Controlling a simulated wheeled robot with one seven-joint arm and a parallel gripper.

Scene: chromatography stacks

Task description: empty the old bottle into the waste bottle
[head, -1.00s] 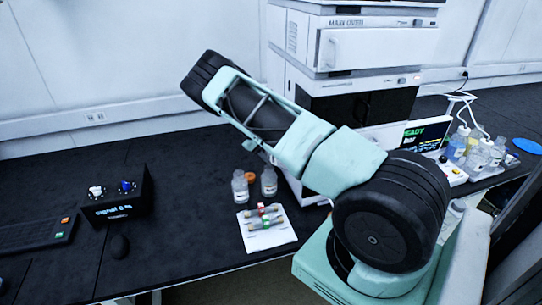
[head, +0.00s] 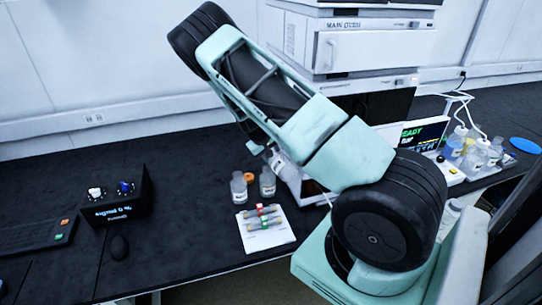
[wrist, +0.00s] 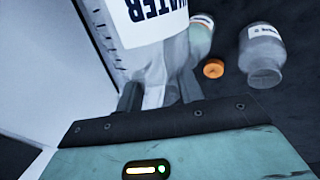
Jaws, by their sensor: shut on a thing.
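My gripper (wrist: 160,92) is shut on a clear bottle with a white label (wrist: 155,22) that reads WATER, upside down in the wrist view. In the head view a pale, tilted bottle (head: 287,168) shows below my arm, partly hidden; it seems to be the held one. Two small clear bottles stand on the bench, a left one (head: 238,188) and a right one (head: 267,183). In the wrist view one glass bottle (wrist: 262,58) stands at the right, and another (wrist: 201,36) is partly hidden behind the held bottle. I cannot read which is the waste bottle.
An orange cap (head: 249,177) lies by the bottles. A white sheet (head: 282,237) with several small columns lies in front. The white instrument stack (head: 372,50) rises close behind my arm. The bench (head: 185,210) left of the bottles is clear up to a black box (head: 125,210).

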